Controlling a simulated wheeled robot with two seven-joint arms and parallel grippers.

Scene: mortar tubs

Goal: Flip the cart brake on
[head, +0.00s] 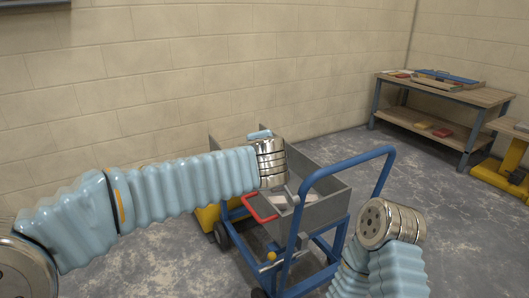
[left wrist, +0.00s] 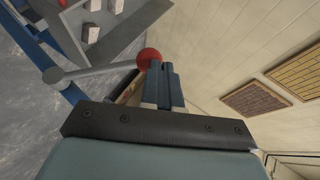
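The cart (head: 290,245) has a blue tube frame and a grey tray, and stands ahead of me in the head view. In the left wrist view a grey lever (left wrist: 98,71) ends in a red ball knob (left wrist: 148,57). My left gripper (left wrist: 166,66) has its two dark fingers together with no clear gap. Their tips are right beside the red knob and overlap its edge; I cannot tell whether they touch. The knob is not between the fingers. In the head view my left arm hides these fingers. My right arm's wrist shows at the lower right, but its gripper does not.
A red bar (head: 262,208) and a yellow knob (head: 271,256) are on the cart's near side. The cart's blue handle (head: 345,163) rises between my arms. A workbench (head: 447,92) stands at the back right. A block wall is behind the cart; open concrete floor lies right.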

